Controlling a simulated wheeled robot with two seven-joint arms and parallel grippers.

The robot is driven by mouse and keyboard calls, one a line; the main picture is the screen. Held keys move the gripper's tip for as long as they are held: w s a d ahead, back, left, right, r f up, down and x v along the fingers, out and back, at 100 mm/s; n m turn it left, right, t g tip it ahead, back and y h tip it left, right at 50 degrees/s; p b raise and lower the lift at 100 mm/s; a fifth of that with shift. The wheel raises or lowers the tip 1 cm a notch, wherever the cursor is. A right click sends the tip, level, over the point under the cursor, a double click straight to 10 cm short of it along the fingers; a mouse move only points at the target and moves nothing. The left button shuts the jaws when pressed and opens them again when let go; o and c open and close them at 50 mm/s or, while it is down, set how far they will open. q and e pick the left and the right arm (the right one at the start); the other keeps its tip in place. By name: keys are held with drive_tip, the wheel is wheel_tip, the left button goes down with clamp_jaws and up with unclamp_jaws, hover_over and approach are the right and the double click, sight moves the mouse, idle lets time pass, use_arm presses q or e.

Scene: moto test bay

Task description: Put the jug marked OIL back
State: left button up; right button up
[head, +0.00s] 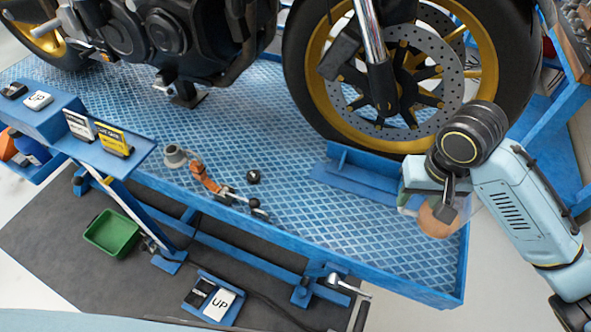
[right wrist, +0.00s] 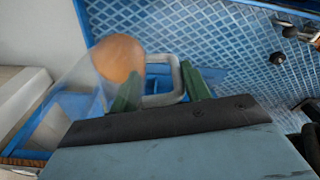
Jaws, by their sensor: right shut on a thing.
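A see-through jug (head: 440,217) with a round orange-brown part hangs at my right gripper (head: 428,196), over the right end of the blue lift platform. In the right wrist view the jug's clear body (right wrist: 85,85) and orange-brown round part (right wrist: 118,58) show at the left. The right gripper's green fingers (right wrist: 162,92) are shut on its pale grey handle (right wrist: 178,75). No OIL mark can be read from here. My left gripper is not in view.
The blue lift platform (head: 300,215) carries a motorcycle with its front wheel (head: 410,75) close behind my right gripper. A grey funnel-like piece, an orange tool (head: 203,177) and small black parts lie on it. A blue side shelf (head: 120,160) holds labelled boxes. A green bin (head: 112,233) stands below.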

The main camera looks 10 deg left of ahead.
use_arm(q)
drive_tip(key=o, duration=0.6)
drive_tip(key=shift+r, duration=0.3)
use_arm(e)
drive_tip(key=w+a+f+n+p, duration=0.1)
drive_tip(key=w+a+f+n, duration=0.15)
drive_tip(key=a, duration=0.55)
drive_tip(key=w+a+f+n, duration=0.1)
drive_tip(key=a+f+n, duration=0.15)
drive_tip(key=a, duration=0.55)
drive_tip(key=w+a+f+n+p, duration=0.1)
drive_tip(key=w+a+f+n, duration=0.15)
drive_tip(key=a, duration=0.65)
use_arm(q)
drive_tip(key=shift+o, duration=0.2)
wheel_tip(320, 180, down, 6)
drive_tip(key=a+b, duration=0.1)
drive_tip(key=b, duration=0.6)
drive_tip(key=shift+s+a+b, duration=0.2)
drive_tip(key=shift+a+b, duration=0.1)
use_arm(e)
wheel_tip(320, 180, down, 7)
drive_tip(key=shift+s+d+f+y, duration=0.15)
drive_tip(key=shift+s+d+y, duration=0.05)
drive_tip(key=shift+s+y, duration=0.25)
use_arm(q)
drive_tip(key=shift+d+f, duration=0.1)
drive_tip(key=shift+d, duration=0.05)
use_arm(e)
drive_tip(key=shift+f, duration=0.15)
